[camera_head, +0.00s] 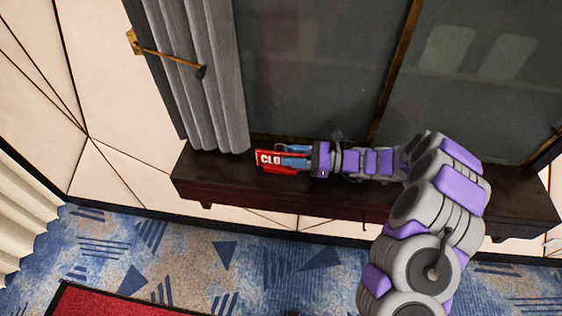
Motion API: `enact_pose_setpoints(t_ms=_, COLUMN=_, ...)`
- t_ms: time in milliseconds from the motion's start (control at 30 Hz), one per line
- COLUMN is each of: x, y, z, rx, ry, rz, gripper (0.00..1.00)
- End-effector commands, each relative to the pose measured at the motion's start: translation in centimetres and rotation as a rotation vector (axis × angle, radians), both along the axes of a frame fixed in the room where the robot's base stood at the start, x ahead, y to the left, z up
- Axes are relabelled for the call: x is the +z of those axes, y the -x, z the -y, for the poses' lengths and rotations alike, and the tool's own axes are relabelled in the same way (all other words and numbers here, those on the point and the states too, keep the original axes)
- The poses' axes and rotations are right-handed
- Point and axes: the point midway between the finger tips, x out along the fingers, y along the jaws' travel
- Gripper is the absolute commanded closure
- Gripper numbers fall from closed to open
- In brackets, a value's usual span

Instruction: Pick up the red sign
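The red sign (268,158) is at the dark wooden ledge below the window, left of centre. The white letters "CLO" show on its face, and the rest of the face is hidden behind my gripper. A strip of red also shows below the face. My gripper (294,156) reaches in from the right, with its blue fingers at the sign's right part and overlapping it. One finger lies along the upper edge and the other crosses the face. I cannot tell whether the fingers are clamped on it or whether the sign is lifted off the ledge.
The dark wooden ledge (225,183) runs along the wall, with clear room at its left end. A grey curtain (205,75) hangs just left of the sign, with a brass rod (165,54) beside it. Dark window glass (310,65) stands behind. Patterned carpet (180,250) lies below.

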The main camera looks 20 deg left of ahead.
Motion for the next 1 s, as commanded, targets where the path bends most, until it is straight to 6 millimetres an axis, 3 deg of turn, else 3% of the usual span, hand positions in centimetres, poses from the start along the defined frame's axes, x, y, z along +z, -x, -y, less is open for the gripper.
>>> enact_pose_setpoints(t_ms=267, x=0.02, y=0.20, z=-0.68, rx=0.000, ry=0.000, rz=-0.001, gripper=0.64)
enact_pose_setpoints(t_ms=667, x=0.01, y=0.20, z=-0.66, rx=0.000, ry=0.000, rz=-0.001, gripper=1.00)
enact_pose_setpoints(t_ms=1000, x=-0.01, y=0.19, z=-0.71, rx=0.000, ry=0.001, rz=-0.001, gripper=1.00)
